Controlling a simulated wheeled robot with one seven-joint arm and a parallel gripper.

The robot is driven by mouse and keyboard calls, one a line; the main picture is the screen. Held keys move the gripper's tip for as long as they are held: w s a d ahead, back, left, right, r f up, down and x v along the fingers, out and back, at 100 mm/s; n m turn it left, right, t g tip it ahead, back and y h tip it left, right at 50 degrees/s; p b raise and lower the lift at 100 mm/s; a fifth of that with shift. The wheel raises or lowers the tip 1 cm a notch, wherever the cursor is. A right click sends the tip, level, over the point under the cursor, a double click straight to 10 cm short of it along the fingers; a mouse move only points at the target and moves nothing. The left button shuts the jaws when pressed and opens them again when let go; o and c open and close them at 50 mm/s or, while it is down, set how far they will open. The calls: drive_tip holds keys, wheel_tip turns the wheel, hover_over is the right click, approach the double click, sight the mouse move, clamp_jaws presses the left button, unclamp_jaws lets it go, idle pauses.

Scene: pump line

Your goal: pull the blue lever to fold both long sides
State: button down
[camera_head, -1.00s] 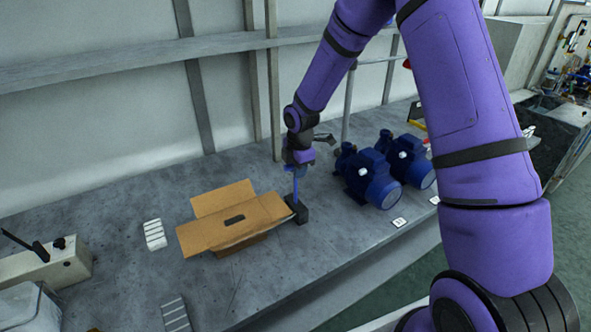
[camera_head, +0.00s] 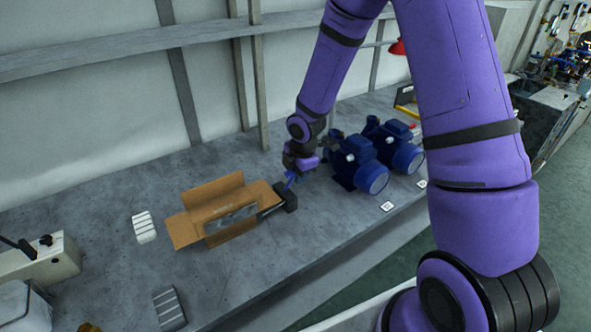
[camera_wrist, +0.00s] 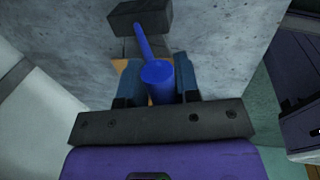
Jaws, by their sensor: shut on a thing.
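The blue lever (camera_head: 291,179) rises from a dark block (camera_head: 286,196) at the right end of the open cardboard box (camera_head: 222,237), and leans to the right. My gripper (camera_head: 296,170) is shut on its upper end. In the wrist view the lever (camera_wrist: 152,48) runs between my two fingers (camera_wrist: 158,84) up to the dark block (camera_wrist: 140,15). A dark rod (camera_head: 270,209) reaches from the block to the box's right end. The box's far long flap (camera_head: 212,191) stands up. A grey area shows in the top; I cannot tell what it is.
Blue pump motors (camera_head: 357,165) stand on the grey bench to the right of my gripper. White ribbed pieces (camera_head: 144,227) lie left of the box and grey ones (camera_head: 168,308) in front. A pale machine (camera_head: 45,262) stands at the far left.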

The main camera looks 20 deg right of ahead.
drive_tip(key=shift+s+f, duration=0.25)
drive_tip(key=shift+s, duration=0.05)
drive_tip(key=c, duration=1)
unclamp_jaws()
drive_tip(key=shift+w, duration=0.1)
drive_tip(key=shift+r, duration=0.15)
drive_tip(key=shift+r, duration=0.2)
drive_tip(key=v, duration=1)
drive_tip(key=shift+d+r, duration=0.1)
drive_tip(key=shift+r, duration=0.1)
